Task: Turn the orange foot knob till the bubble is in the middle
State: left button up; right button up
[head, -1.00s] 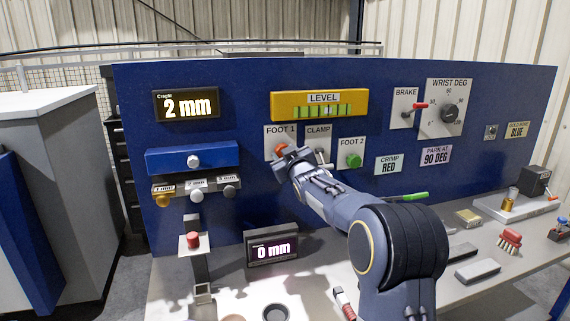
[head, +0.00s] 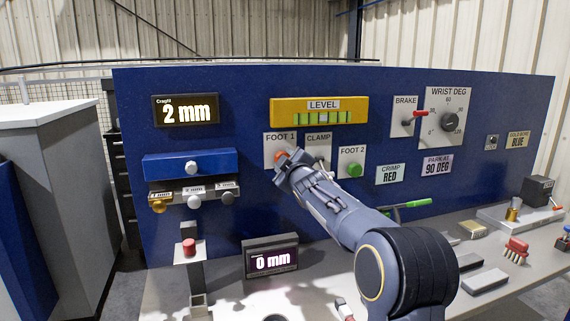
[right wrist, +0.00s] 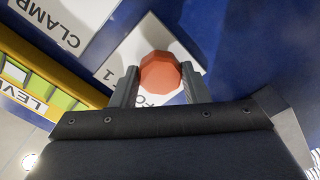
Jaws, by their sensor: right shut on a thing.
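The orange foot knob (head: 281,154) sits below the FOOT 1 label (head: 279,137) on the blue panel. My right gripper (head: 282,160) reaches it from the lower right and partly covers it. In the right wrist view the faceted orange knob (right wrist: 160,76) lies between the two grey fingers (right wrist: 158,86), which are shut on it. The yellow level (head: 319,112) is above, with a green vial (head: 323,118) crossed by dark marks. My left gripper is not in view.
The CLAMP plate (head: 318,139) is just right of FOOT 1, partly behind my gripper. The green FOOT 2 knob (head: 354,169) is farther right. The brake lever (head: 415,116) and wrist dial (head: 450,121) are at upper right.

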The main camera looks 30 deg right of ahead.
jog(key=o, duration=1)
jog(key=b+v, duration=0.5)
jog(key=v, duration=0.2)
jog(key=shift+s+a, duration=0.15)
jog(key=shift+s, duration=0.25)
